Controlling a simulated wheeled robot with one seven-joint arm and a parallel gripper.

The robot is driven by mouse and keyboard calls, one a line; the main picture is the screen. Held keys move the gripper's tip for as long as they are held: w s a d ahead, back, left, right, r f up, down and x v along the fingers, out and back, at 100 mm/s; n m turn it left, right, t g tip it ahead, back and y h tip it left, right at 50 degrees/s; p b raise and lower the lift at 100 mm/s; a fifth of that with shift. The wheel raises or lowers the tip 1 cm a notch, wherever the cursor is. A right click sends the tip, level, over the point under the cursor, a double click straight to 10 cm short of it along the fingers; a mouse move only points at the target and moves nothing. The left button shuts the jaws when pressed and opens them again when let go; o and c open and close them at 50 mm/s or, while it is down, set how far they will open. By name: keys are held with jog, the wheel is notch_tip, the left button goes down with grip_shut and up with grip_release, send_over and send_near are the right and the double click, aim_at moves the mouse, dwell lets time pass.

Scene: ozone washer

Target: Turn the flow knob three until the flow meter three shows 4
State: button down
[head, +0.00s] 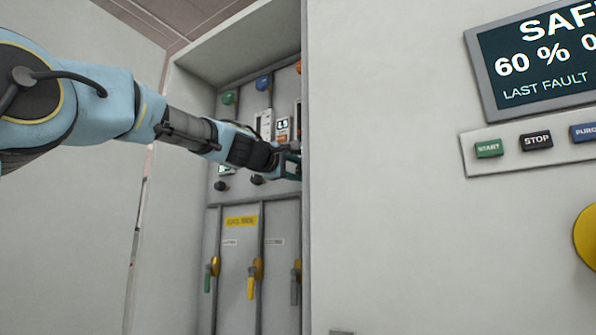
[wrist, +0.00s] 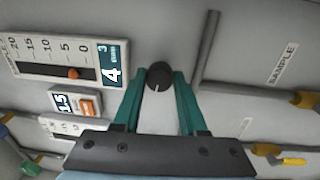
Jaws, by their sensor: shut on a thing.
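The black flow knob (wrist: 160,75) has a white pointer line that points toward the bottom of the wrist view. My gripper (wrist: 160,82) is shut on it, with one teal finger on each side. Beside it in the wrist view, flow meter three (wrist: 50,65) lies sideways, with an orange float (wrist: 74,73) between the 0 and 5 marks. Its display (wrist: 113,73) shows a large 4, with a small 3 above it. In the head view my gripper (head: 290,160) reaches into the cabinet recess, and the white side panel hides the knob.
A smaller white unit (wrist: 75,103) reading 1.5 has an orange switch. Below the meters in the head view are valve handles, one yellow (head: 252,280). The recess's right wall (head: 305,220) stands close to my gripper. A wall screen (head: 535,60) hangs farther right.

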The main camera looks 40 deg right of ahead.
jog(key=shift+f, duration=0.1)
jog(key=shift+c, duration=2.3)
grip_release()
jog(key=b+v, duration=0.7)
jog(key=v, duration=0.3)
jog(key=shift+s+a, duration=0.15)
jog(key=shift+a, duration=0.25)
